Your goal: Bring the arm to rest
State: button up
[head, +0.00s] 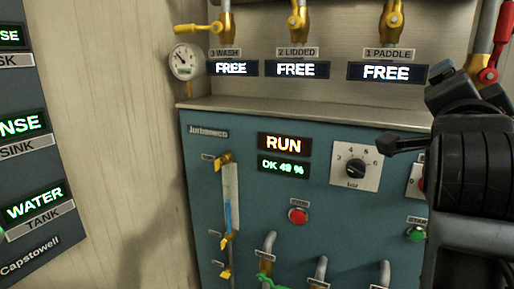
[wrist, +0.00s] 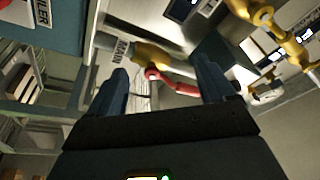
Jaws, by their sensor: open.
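My gripper (wrist: 162,68) is open, with its two dark fingers spread apart in the wrist view. A red valve handle (wrist: 172,82) on a brass valve body (wrist: 150,57) shows beyond and between the fingers. Nothing is seen held, though I cannot tell how far the handle is from the fingers. In the head view my dark arm (head: 472,185) fills the right edge, in front of the blue machine panel (head: 225,145). A red handle (head: 488,76) shows just above it at the top right.
The panel carries a RUN display (head: 283,144), a black pressure knob (head: 355,168), a red button (head: 298,215) and small brass taps (head: 223,160). Brass valves (head: 308,20) stand above the FREE displays (head: 297,69). A round gauge (head: 185,61) is at the left. The pale wall (head: 110,110) is bare.

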jog(key=s+a+f+n+t+y, duration=0.1)
jog(key=s+a+f+n+y, duration=0.2)
jog(key=f, duration=0.4)
jog(key=s+f+n+t+y, duration=0.1)
jog(key=f+n+y, duration=0.1)
jog(key=f+n, duration=0.45)
jog(key=s+a+f+n+t+y, duration=0.1)
jog(key=s+a+f+n+y, duration=0.2)
jog(key=f, duration=0.4)
jog(key=s+a+f+n+g+y, duration=0.1)
jog(key=s+f+n+y, duration=0.15)
jog(key=s+f, duration=0.55)
jog(key=s+a+f+n+g+y, duration=0.1)
jog(key=s+a+f+n+y, duration=0.15)
jog(key=s+f, duration=0.55)
jog(key=s+a+r+g, duration=0.1)
jog(key=s+r+g, duration=0.1)
jog(key=s, duration=1.4)
notch_tip(320, 180, up, 20)
jog(key=p, duration=1.9)
jog(key=shift+a+f+n+p, duration=0.2)
jog(key=shift+n+p, duration=0.15)
jog(key=shift+p, duration=0.05)
jog(key=shift+s, duration=0.1)
